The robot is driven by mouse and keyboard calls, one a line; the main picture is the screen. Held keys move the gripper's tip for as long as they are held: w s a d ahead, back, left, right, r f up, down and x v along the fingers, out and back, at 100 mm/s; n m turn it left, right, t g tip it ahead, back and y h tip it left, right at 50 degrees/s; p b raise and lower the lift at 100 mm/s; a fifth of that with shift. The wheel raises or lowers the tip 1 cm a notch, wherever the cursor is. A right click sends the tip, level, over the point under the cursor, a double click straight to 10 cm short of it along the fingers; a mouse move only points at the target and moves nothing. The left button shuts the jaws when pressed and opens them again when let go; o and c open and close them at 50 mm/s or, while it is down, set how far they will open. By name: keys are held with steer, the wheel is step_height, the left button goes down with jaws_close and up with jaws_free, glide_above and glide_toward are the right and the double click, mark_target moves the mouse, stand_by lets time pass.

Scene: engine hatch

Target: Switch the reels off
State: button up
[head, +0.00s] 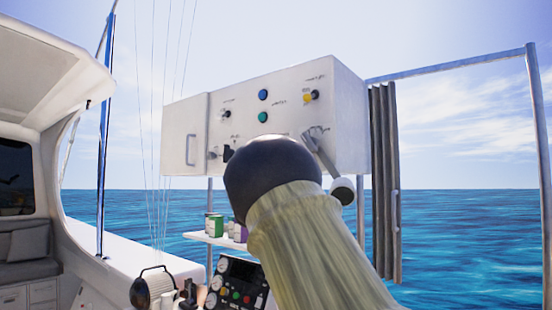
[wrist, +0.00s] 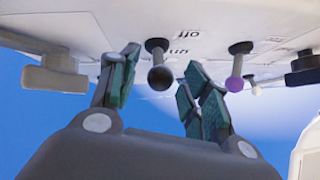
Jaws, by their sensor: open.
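A white control box (head: 285,85) hangs in the head view, with small knobs, buttons and labels too small to read. In the wrist view its face shows from below, with a black ball-ended toggle (wrist: 160,76) beside upside-down lettering that seems to read "off" and "run". A purple ball-ended toggle (wrist: 235,82) stands to its right. I cannot tell which control is for the reels. My gripper (wrist: 158,86) is open and empty. The black ball appears between its fingers in the picture, with no clear contact. In the head view my arm hides the gripper and part of the box's lower face.
A lever with a round end (head: 342,190) juts from the box's lower right. A small shelf with cans (head: 215,227) and a gauge panel (head: 238,284) lie below. Dark folded panels (head: 385,180) and a metal frame (head: 536,130) stand at right. Sea lies behind.

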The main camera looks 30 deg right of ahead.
steer(key=v, duration=1)
steer(key=shift+f, duration=0.2)
